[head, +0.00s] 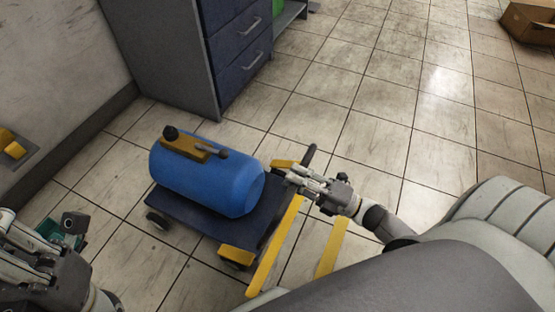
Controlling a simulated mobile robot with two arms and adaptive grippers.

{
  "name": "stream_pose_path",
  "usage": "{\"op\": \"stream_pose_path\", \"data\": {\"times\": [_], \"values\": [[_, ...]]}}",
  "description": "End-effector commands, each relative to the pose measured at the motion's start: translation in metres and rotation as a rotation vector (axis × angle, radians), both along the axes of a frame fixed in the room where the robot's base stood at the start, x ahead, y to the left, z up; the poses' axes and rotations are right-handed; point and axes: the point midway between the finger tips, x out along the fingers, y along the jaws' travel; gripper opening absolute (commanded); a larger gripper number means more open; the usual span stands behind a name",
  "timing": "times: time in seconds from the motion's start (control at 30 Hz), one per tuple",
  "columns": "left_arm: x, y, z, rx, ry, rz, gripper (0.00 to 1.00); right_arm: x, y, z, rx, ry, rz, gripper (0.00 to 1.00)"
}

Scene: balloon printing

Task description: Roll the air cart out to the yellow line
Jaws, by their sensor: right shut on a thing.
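The air cart (195,222) is a dark blue flat deck on wheels with yellow corner pieces. It carries a blue air tank (207,180) lying on its side, with a yellow and black fitting on top. My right gripper (292,179) is shut on the dark bar at the cart's right end; its fingers partly hide the bar. Two yellow strips (275,247) show to the right of the cart, apparently on the floor, partly hidden by my arm and body. My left gripper (62,228) is at the lower left, apart from the cart, beside a small teal part; its fingertips are unclear.
A grey cabinet with dark blue drawers (237,43) stands behind the cart. A wall is at the left, with a yellow object (12,144) on a grey ledge. The tiled floor between cabinet and box is clear.

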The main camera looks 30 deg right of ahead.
Motion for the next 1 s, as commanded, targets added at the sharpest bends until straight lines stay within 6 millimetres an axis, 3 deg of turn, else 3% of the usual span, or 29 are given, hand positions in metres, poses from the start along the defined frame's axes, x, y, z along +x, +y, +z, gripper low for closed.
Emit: {"op": "stream_pose_path", "data": {"times": [0.2,0.57,0.6,0.77,1.0], "values": [[-0.0015,0.0004,-0.0010,-0.001,0.009,0.000,0.00,-0.0127,-0.0092,-0.0007,0.000,0.002,-0.001,0.00],[-0.0016,0.0003,-0.0016,-0.001,0.010,-0.001,0.00,-0.0140,-0.0103,-0.0010,0.000,0.002,-0.001,0.00],[-0.0016,0.0003,-0.0016,-0.001,0.010,-0.001,0.00,-0.0140,-0.0103,-0.0010,0.000,0.002,-0.001,0.19],[-0.0016,0.0002,-0.0016,-0.001,0.010,-0.001,0.00,-0.0137,-0.0102,-0.0007,0.000,0.002,-0.001,0.40],[-0.0013,0.0002,-0.0017,-0.001,0.011,-0.001,0.00,-0.0136,-0.0101,-0.0004,0.000,0.000,-0.001,0.41]]}}
